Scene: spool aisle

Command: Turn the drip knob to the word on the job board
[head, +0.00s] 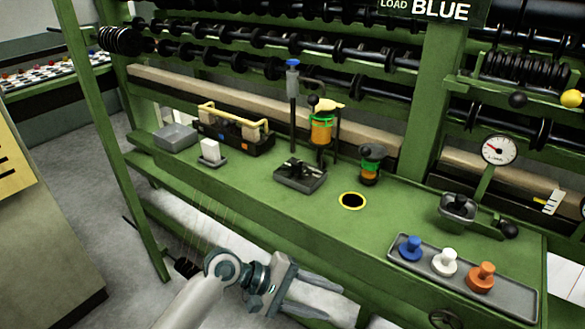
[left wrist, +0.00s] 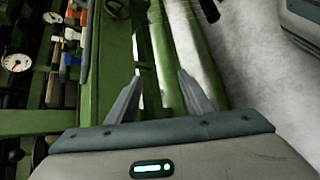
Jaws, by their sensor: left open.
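The job board (head: 432,9) is cut off at the top of the head view; its visible words read "LOAD BLUE". No part is clearly labelled as the drip knob. An amber cup with a green band (head: 321,128) stands on the green bench, and a second amber cup with a dark top (head: 371,165) stands to its right. Any lettering on them is too small to read. My left gripper (head: 338,300) is open and empty in front of the bench, low in the head view. In the left wrist view its two fingers (left wrist: 160,78) are apart with nothing between them.
A grey tray (head: 515,292) holds blue, white and orange knobbed pieces. A yellow-rimmed hole (head: 352,201) is in the bench (head: 300,213). A blue-topped post (head: 292,85), a yellow-handled carrier (head: 235,128) and a dial gauge (head: 499,150) stand nearby. Open floor lies at left.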

